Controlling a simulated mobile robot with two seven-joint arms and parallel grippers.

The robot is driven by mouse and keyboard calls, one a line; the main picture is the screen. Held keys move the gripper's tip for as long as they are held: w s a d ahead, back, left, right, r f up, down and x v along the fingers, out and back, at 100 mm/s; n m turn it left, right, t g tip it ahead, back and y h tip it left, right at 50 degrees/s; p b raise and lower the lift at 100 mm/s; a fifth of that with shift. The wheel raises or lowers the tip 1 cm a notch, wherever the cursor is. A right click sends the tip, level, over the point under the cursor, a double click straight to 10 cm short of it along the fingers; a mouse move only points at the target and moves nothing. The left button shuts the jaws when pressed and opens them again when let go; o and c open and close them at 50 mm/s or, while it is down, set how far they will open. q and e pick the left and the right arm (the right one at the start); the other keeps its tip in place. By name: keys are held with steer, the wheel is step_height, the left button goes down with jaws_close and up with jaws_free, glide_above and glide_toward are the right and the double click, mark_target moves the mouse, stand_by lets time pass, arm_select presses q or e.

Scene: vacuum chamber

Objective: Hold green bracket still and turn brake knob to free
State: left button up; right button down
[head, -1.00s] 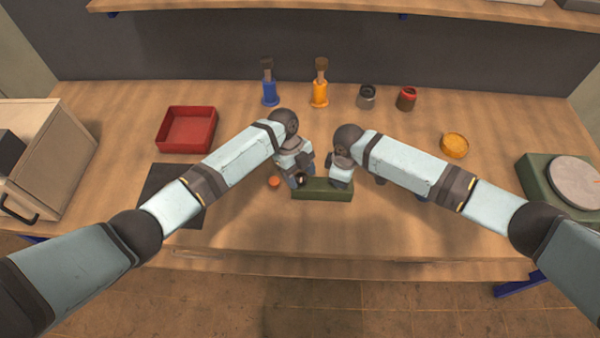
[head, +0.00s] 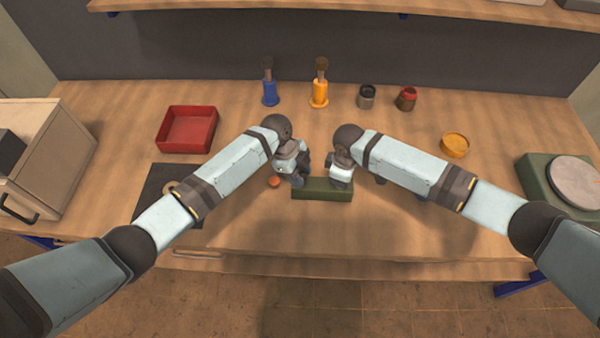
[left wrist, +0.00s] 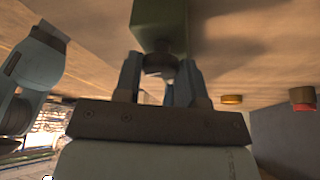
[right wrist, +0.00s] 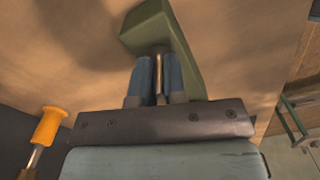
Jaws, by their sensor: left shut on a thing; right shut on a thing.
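The green bracket (head: 325,192) lies on the bench in front of me as a long low block. It also shows in the left wrist view (left wrist: 160,22) and in the right wrist view (right wrist: 150,24). My left gripper (head: 296,180) is at the bracket's left end. In the left wrist view its fingers are shut on the dark round brake knob (left wrist: 160,63) at the block's end. My right gripper (head: 341,182) is over the bracket's right part. In the right wrist view its fingers are shut on a narrow brownish part of the bracket. The knob is hidden in the head view.
A small orange-red round thing (head: 273,182) is just left of my left gripper. A dark mat (head: 153,208) lies under my left arm. A red tray (head: 187,128), blue and orange holders (head: 320,93), two small jars and a yellow dish (head: 454,145) stand farther back.

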arm_select(q)
steer(key=n+t, duration=0.1)
steer(key=n, duration=0.2)
steer(key=n+t, duration=0.2)
steer(key=n, duration=0.2)
steer(key=shift+s, duration=0.15)
steer(key=n+t, duration=0.1)
steer(key=n, duration=0.2)
steer(key=n+t, duration=0.1)
steer(key=n, duration=0.2)
steer(key=shift+s+n+y, duration=0.1)
steer(key=shift+n+y, duration=0.2)
steer(key=shift+y, duration=0.1)
steer(key=o, duration=0.9)
steer(key=v, duration=1.2)
steer(key=shift+d, duration=0.1)
arm_select(e)
steer(key=c, duration=1.1)
jaws_free()
